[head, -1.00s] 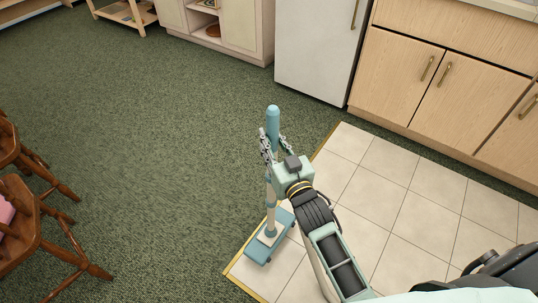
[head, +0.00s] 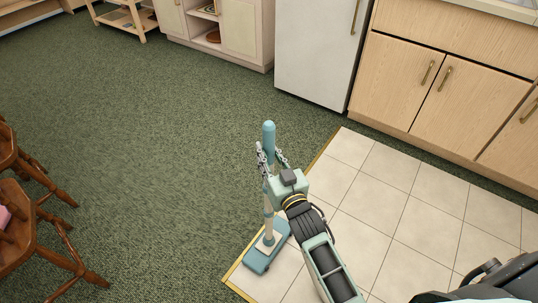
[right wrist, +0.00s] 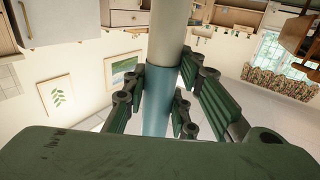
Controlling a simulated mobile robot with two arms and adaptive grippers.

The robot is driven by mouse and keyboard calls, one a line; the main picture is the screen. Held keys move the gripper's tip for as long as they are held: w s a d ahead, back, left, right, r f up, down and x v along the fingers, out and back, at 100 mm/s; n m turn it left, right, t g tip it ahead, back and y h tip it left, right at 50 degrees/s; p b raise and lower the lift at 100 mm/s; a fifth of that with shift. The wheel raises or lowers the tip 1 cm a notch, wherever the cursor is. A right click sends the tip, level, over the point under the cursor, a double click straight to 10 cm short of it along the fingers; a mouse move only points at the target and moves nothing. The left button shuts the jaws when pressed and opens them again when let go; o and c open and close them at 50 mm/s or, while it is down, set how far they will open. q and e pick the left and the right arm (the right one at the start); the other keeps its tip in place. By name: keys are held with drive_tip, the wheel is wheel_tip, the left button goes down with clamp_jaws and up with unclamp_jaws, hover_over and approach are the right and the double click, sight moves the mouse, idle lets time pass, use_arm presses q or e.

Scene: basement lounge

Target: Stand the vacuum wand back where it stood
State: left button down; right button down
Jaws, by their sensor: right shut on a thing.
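The vacuum wand (head: 268,140) is upright, with a blue grip on top, a pale tube and a flat blue floor head (head: 267,248). The floor head is at the edge of the tiles; I cannot tell whether it touches the floor. My right gripper (head: 271,160) is shut on the wand just below the top of its grip. In the right wrist view the wand's blue and pale shaft (right wrist: 158,100) runs between the fingers. My left gripper is not in view.
Pale floor tiles (head: 385,205) with a yellow edge strip meet green carpet (head: 150,150). A white fridge (head: 315,50) and wooden cabinets (head: 420,85) line the back. Wooden chairs (head: 35,235) stand at the left. The carpet between is clear.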

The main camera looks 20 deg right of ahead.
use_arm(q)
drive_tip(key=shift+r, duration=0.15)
use_arm(e)
drive_tip(key=shift+r, duration=0.15)
drive_tip(key=c, duration=1.8)
unclamp_jaws()
drive_tip(key=shift+f, duration=0.2)
drive_tip(key=o, duration=0.4)
drive_tip(key=shift+c, duration=0.2)
drive_tip(key=shift+r, duration=0.1)
drive_tip(key=shift+s, duration=0.35)
drive_tip(key=s+p, duration=0.2)
drive_tip(key=s, duration=0.9)
drive_tip(key=s+d+f+g, duration=0.1)
drive_tip(key=s+f+g, duration=0.25)
drive_tip(key=f, duration=0.55)
drive_tip(key=s+d+f+g, duration=0.1)
drive_tip(key=s+f+g, duration=0.25)
drive_tip(key=f, duration=0.45)
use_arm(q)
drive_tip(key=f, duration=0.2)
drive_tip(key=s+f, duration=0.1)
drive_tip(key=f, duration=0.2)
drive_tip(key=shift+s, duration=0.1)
use_arm(e)
drive_tip(key=s+d+f+n+g+h, duration=0.1)
drive_tip(key=s+f+g, duration=0.7)
drive_tip(key=s+f, duration=0.3)
drive_tip(key=shift+s, duration=1.05)
